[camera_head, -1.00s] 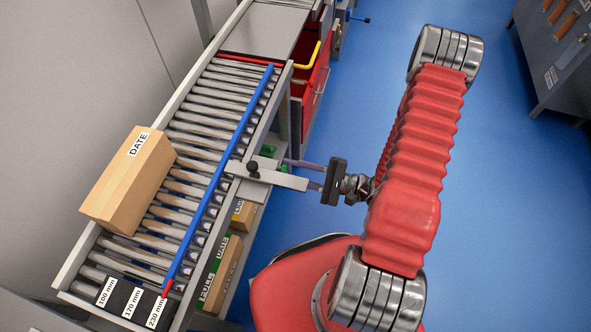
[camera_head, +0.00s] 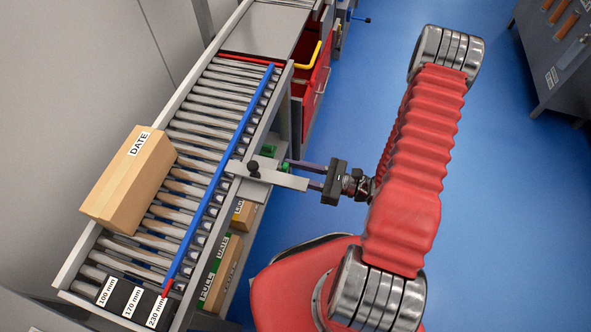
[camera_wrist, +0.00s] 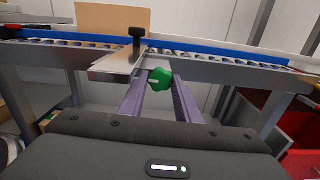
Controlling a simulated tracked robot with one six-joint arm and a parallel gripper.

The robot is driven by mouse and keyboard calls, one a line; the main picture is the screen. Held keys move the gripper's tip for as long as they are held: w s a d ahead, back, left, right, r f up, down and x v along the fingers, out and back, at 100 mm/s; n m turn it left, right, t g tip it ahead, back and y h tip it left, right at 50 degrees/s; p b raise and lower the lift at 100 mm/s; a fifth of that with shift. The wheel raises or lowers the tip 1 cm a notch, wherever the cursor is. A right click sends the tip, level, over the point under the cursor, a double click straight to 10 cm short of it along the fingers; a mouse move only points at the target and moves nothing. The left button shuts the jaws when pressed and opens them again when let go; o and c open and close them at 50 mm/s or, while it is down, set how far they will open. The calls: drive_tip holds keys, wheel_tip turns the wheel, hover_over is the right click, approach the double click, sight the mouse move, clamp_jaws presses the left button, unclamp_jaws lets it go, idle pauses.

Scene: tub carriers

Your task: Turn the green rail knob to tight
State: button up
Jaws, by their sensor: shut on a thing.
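The green rail knob (camera_wrist: 161,80) is lobed, with a pale mark on its left side. It sits below the grey bracket (camera_wrist: 118,64) on the conveyor's side in the wrist view. My gripper (camera_wrist: 160,84) has its two purple fingers on either side of the knob, shut on it. In the head view, a little of the knob (camera_head: 285,167) shows at the fingertips, partly hidden by the bracket. The blue guide rail (camera_head: 218,180) runs along the rollers. No tight or loose marking is readable.
A cardboard box marked DATE (camera_head: 130,178) rests on the rollers, left of the blue rail. A black scale (camera_head: 131,301) reads 100, 170 and 230 mm. A black knob (camera_head: 253,167) stands on the bracket.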

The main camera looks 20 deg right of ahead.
drive_tip(key=shift+s+a+m, duration=0.15)
drive_tip(key=shift+a+m, duration=0.05)
drive_tip(key=shift+m, duration=0.2)
drive_tip(key=o, duration=0.8)
drive_tip(key=shift+c, duration=0.2)
drive_tip(key=shift+o, duration=1.4)
drive_tip(key=shift+d, duration=0.1)
drive_tip(key=shift+d, duration=0.15)
drive_tip(key=shift+s+d, duration=0.3)
drive_tip(key=shift+d, duration=0.4)
drive_tip(key=v, duration=1.2)
